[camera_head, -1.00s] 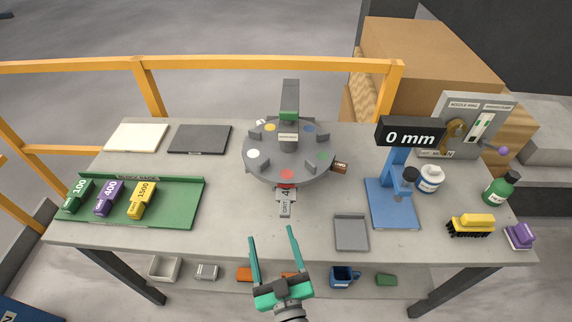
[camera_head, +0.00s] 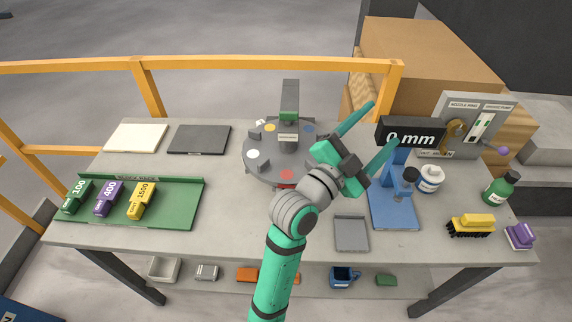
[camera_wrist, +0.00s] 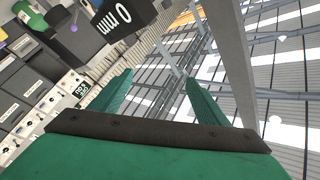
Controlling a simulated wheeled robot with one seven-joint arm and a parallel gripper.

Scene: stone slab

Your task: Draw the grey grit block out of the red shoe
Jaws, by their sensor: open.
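The round grey turntable (camera_head: 254,170) stands at the back middle of the slab, with coloured dots on its top. The red dot (camera_head: 287,174) faces the front. My arm covers the place just in front of it, so the grey grit block is hidden now, and the red shoe is hidden or nearly so. My gripper (camera_head: 384,122) is open and empty. It is raised and tilted up to the right, near the "0 mm" display. In the wrist view its fingers (camera_wrist: 160,78) are apart with nothing between them.
The blue gauge stand (camera_head: 392,205) with its black display (camera_head: 410,132) is close to my gripper. A grey tray (camera_head: 351,233) lies at the front. A green tray (camera_head: 180,212) with several labelled blocks is at left. Bottles and brushes stand at right.

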